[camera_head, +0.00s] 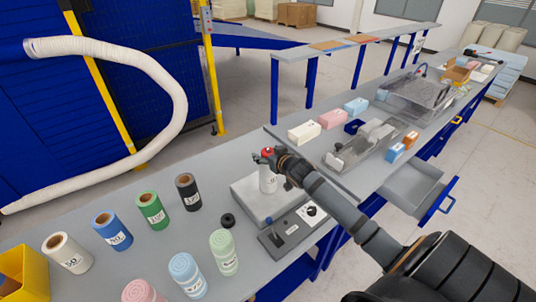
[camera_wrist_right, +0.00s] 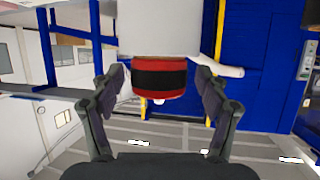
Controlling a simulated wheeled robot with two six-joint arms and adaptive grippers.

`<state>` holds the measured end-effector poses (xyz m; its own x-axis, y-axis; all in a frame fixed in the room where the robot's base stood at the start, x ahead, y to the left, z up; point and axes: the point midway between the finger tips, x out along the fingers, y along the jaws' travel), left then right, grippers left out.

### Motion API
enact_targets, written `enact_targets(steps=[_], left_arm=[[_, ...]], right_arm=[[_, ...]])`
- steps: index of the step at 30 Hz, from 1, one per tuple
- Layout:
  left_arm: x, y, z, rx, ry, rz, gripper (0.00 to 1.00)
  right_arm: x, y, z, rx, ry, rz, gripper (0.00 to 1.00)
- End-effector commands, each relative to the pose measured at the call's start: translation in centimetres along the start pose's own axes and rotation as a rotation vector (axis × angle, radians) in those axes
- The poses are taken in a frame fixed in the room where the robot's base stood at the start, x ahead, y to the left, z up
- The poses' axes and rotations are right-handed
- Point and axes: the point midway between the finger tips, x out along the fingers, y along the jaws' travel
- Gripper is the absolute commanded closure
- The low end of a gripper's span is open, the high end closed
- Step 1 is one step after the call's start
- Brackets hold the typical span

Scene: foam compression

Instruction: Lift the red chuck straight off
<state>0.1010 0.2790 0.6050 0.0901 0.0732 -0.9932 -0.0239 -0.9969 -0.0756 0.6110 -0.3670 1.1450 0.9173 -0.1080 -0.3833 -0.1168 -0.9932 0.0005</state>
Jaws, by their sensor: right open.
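My right gripper (camera_head: 272,158) is at the chuck's height. In the right wrist view its open fingers (camera_wrist_right: 160,82) stand on either side of the chuck, with a visible gap at each side. The fingers partly hide the chuck in the head view. My left gripper is not in view.
A control box (camera_head: 293,229) with a knob stands in front of the base. A black ring (camera_head: 227,220) lies to its left. Several labelled rolls, including a green one (camera_head: 152,210), stand further left. A grey fixture (camera_head: 358,149) and foam blocks are on the right.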

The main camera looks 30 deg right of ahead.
Motion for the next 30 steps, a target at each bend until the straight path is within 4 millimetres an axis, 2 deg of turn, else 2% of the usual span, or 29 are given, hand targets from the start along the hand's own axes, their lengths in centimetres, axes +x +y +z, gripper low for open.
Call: enact_targets(steps=[3,16,24,26,30], left_arm=[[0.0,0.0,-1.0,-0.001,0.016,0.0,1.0],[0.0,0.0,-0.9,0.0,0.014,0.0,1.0],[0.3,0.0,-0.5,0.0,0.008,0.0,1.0],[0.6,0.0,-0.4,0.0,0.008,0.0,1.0],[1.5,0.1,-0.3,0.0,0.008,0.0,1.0]], right_arm=[[0.0,0.0,0.1,-0.001,0.0,0.0,0.27],[0.0,0.1,0.1,0.0,-0.001,0.001,0.85],[-0.2,0.1,-0.4,-0.002,0.001,0.001,0.86],[-0.5,0.1,-1.3,-0.003,0.005,0.001,0.86],[-1.7,0.1,-4.2,-0.006,0.007,0.001,0.86]])
